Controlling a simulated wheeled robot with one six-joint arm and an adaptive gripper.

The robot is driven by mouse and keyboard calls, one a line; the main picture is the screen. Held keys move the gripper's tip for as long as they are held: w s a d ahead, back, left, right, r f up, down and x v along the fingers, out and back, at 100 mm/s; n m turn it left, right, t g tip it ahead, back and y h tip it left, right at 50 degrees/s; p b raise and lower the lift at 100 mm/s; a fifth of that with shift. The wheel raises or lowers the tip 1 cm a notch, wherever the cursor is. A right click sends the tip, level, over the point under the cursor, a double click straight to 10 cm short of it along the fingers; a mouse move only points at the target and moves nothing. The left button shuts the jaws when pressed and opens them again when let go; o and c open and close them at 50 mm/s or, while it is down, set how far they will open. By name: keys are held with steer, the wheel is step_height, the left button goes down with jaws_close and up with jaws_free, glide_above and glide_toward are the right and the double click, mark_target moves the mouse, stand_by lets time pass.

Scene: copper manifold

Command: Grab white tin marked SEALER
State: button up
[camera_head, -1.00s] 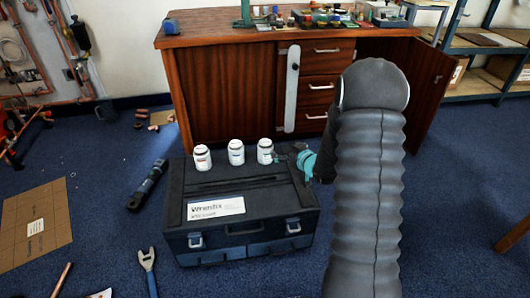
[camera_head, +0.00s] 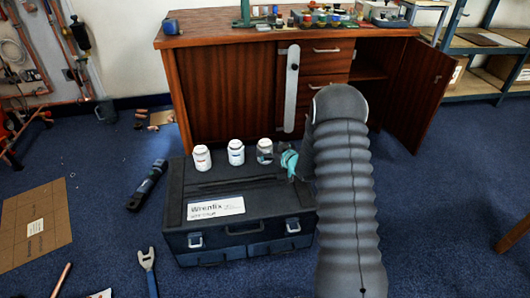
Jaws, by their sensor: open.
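Three small white tins stand upright in a row on the lid of a black toolbox (camera_head: 180,215): a left tin (camera_head: 202,158), a middle tin (camera_head: 236,152) and a right tin (camera_head: 264,145). Their labels are too small to read, so I cannot tell which is marked SEALER. My gripper (camera_head: 268,156), dark with a teal part, reaches in from the right at the right tin. Its open fingers overlap that tin's front and hide part of it. I cannot tell whether they touch it.
A wooden workbench (camera_head: 225,95) with an open door at its right stands behind the toolbox. A dark tool (camera_head: 148,185) and a blue wrench (camera_head: 148,270) lie on the carpet at left. A cardboard sheet (camera_head: 35,222) lies further left. Carpet at right is mostly clear.

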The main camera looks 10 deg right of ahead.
steer(key=x, duration=0.4)
steer(key=shift+w, duration=0.45)
steer(key=c, duration=1.3)
steer(key=shift+c, duration=1.1)
steer(key=shift+r, duration=0.15)
